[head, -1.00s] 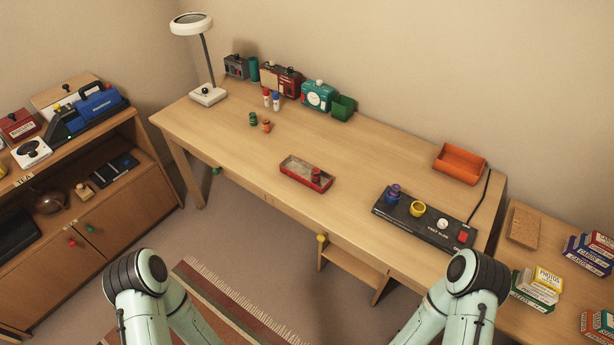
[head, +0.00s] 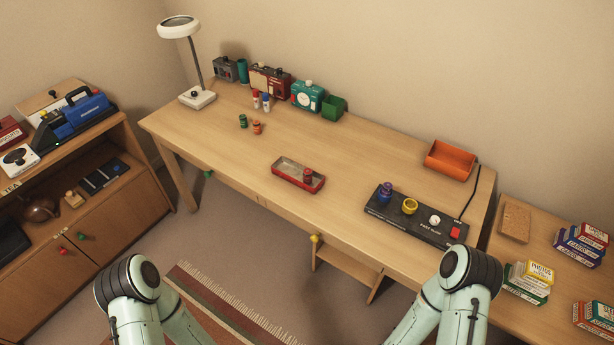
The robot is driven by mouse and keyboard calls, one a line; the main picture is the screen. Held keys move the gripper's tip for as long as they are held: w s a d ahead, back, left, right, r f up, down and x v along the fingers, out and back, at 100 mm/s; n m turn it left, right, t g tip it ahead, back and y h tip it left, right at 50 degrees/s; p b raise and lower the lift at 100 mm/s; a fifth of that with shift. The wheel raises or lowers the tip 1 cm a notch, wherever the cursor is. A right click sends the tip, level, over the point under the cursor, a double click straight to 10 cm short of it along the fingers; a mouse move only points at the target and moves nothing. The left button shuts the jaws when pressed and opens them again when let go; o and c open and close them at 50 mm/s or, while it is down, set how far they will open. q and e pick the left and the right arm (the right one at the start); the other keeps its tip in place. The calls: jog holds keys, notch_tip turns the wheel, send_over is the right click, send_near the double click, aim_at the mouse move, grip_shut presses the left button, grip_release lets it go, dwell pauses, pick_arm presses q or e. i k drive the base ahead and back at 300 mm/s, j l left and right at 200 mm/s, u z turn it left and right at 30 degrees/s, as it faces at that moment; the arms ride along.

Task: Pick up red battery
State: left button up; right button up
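A dark red cylinder (head: 308,175), which looks like the red battery, stands at the right end of a shallow red tray (head: 284,179) near the desk's front middle. A green cylinder (head: 243,121) and an orange cylinder (head: 257,127) stand further back left on the desk. A purple cylinder (head: 386,190) stands on the black tester panel (head: 401,222) at the right, beside a yellow ring-like holder (head: 410,206). Only upper parts of my two arms show at the bottom edge. Both of my grippers are out of view.
An orange bin (head: 450,161) sits at the desk's back right. A low cabinet (head: 130,207) stands left; a side table with small boxes (head: 581,246) stands right.

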aim_at(307, 171)
jog(key=j+z, duration=0.15)
jog(key=z, duration=0.2)
jog(key=i+j+z, duration=0.1)
jog(key=z, duration=0.3)
jog(key=i+j+z, duration=0.2)
jog(key=j, duration=0.35)
jog(key=j+z, duration=0.2)
jog(key=j, duration=0.3)
jog(key=k, duration=0.05)
